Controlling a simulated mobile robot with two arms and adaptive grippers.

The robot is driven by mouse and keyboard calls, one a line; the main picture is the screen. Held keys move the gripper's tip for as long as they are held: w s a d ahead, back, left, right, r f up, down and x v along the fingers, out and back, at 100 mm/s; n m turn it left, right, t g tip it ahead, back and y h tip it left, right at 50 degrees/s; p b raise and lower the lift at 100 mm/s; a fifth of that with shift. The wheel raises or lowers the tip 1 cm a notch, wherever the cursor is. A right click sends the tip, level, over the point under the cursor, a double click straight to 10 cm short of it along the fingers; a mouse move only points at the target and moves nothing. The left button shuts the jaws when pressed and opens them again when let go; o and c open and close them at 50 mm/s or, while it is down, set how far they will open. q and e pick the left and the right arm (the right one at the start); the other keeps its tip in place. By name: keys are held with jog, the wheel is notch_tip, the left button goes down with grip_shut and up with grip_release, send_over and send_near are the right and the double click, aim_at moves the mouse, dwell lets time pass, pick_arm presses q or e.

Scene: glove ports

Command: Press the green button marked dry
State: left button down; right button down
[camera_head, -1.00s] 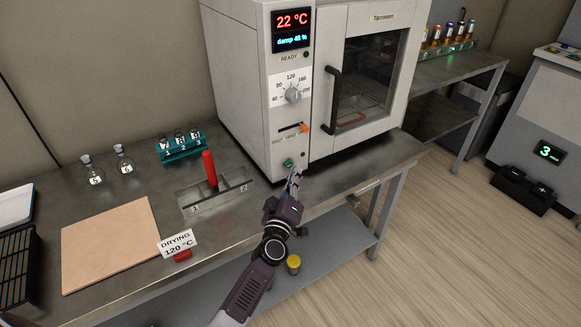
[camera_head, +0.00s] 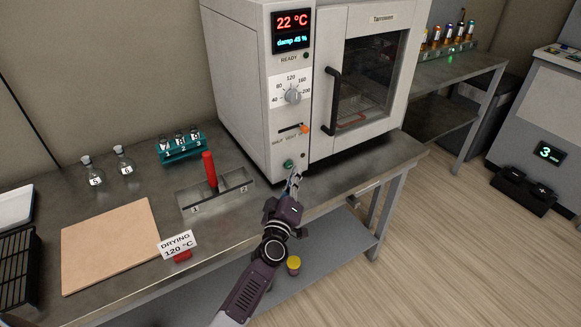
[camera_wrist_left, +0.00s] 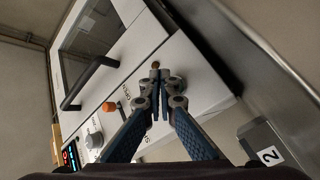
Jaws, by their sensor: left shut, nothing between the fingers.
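The green button (camera_head: 288,164) is low on the front panel of the white oven (camera_head: 240,75), below the vent slider. My left gripper (camera_head: 295,178) is shut and empty. In the head view its tips are just below and right of the button, with a small visible gap in the picture. The left wrist view shows the closed fingers (camera_wrist_left: 159,100) in front of the panel; I cannot make out the green button there. The oven display (camera_head: 292,30) reads 22 °C and damp 45 %. The right gripper is not in view.
The oven door handle (camera_head: 331,101) and the orange vent slider (camera_head: 304,129) stick out near my arm.

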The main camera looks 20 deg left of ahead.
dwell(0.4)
pick_arm(q)
jog(key=shift+w+a, duration=0.3)
jog(key=shift+a, duration=0.1)
jog(key=shift+w+a, duration=0.15)
dwell(0.6)
jog(key=shift+s+d, duration=0.45)
jog(key=shift+d, duration=0.1)
jog(key=shift+p, duration=0.3)
jog(key=shift+s+d+p, duration=0.3)
jog(key=shift+s+d, duration=0.1)
jog(key=shift+d, duration=0.1)
jog(key=shift+s+d+p, duration=0.3)
jog(key=shift+s+d, duration=0.45)
jog(key=shift+d, duration=0.2)
jog(key=shift+s+d+p, duration=0.3)
jog(key=shift+s+d, duration=0.4)
jog(key=shift+d, duration=0.2)
